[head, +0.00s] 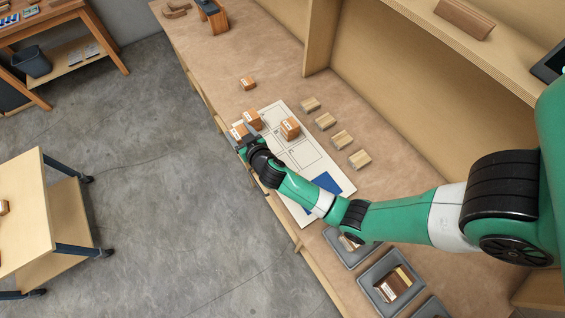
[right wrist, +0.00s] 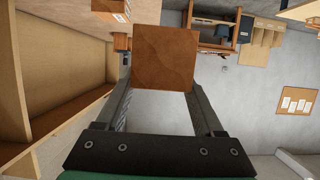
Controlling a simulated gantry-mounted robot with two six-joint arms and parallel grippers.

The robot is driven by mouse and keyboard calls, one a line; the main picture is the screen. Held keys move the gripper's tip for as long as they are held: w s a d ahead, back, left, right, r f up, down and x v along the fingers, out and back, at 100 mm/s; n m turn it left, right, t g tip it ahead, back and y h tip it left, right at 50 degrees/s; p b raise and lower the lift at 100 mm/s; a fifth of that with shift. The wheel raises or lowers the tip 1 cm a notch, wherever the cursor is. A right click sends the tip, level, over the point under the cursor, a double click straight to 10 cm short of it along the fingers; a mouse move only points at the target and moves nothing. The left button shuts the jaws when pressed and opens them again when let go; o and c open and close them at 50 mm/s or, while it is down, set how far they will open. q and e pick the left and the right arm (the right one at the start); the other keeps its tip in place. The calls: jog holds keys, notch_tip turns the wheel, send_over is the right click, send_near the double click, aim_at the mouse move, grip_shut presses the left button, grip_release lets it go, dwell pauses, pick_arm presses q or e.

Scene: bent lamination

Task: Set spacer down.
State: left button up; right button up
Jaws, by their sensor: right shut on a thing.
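My right gripper (head: 246,141) is shut on a brown wooden spacer (head: 238,131) with a pale label, at the left edge of a white marked sheet (head: 321,164). In the right wrist view the spacer (right wrist: 165,58) sits between the two finger tips, its flat brown face toward the camera. The gripper and wrist partly hide it in the head view, and I cannot tell whether it touches the surface below. Two similar labelled blocks, one beside the gripper (head: 253,120) and one further right (head: 290,128), stand on the sheet. My left gripper is not in view.
Another brown block (head: 248,83) stands on the bench beyond the sheet. Several pale wooden blocks (head: 343,139) line the sheet's right side. A blue patch (head: 326,183) lies on the sheet. Grey trays (head: 369,281) stand at the near end. The bench top beyond the sheet is mostly clear.

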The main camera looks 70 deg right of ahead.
jog(key=s+f, duration=0.3)
jog(key=s, duration=0.1)
jog(key=s+f, duration=0.3)
jog(key=s, duration=0.1)
jog(key=s+d+f, duration=0.1)
jog(key=s+f, duration=0.2)
jog(key=s, duration=0.2)
jog(key=shift+s+f, duration=0.1)
jog(key=shift+s, duration=0.05)
jog(key=f+b, duration=0.3)
jog(key=f, duration=0.1)
jog(key=shift+s, duration=0.35)
jog(key=o, duration=1.5)
